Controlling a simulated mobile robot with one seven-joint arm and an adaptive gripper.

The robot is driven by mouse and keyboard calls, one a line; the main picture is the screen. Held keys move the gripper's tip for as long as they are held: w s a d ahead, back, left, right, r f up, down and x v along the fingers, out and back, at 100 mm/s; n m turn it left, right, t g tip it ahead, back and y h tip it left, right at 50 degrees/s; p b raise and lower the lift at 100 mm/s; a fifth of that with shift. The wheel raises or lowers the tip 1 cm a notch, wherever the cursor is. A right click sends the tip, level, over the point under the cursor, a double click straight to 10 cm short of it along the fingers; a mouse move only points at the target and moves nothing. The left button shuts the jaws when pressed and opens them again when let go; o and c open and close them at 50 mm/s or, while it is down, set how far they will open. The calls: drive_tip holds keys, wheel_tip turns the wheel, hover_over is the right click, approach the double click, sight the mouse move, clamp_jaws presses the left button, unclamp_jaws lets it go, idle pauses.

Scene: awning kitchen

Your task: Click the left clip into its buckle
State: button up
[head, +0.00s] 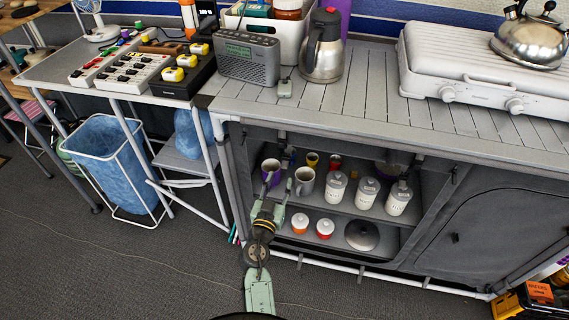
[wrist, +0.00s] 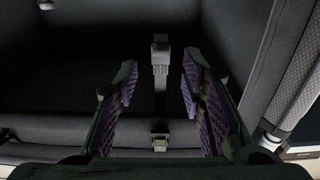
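My gripper (head: 277,188) is at the left front opening of the grey cabinet under the counter. The wrist view shows it open (wrist: 160,72), its purple-padded fingers apart on either side of a dark vertical strap. A grey buckle part (wrist: 160,46) is at the strap's upper end, just beyond the fingertips. Another grey part (wrist: 160,141) sits lower on a dark horizontal band, between the finger bases. I cannot tell which of the two is the clip. Neither finger visibly touches them. In the head view the left fastening is small and partly hidden by my gripper.
Red and orange jars (head: 325,228) are below. The counter (head: 370,100) overhangs above. A blue-lined bin (head: 105,150) stands left. The right cabinet door (head: 490,220) is closed.

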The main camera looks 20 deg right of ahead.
sight(284, 168)
drive_tip(key=p+x, duration=0.1)
drive_tip(key=x, duration=0.6)
drive_tip(key=shift+w+d+p, duration=0.15)
drive_tip(key=shift+w+p, duration=0.1)
drive_tip(key=shift+p, duration=0.15)
drive_tip(key=shift+c, duration=0.2)
clamp_jaws()
drive_tip(key=shift+r, duration=0.15)
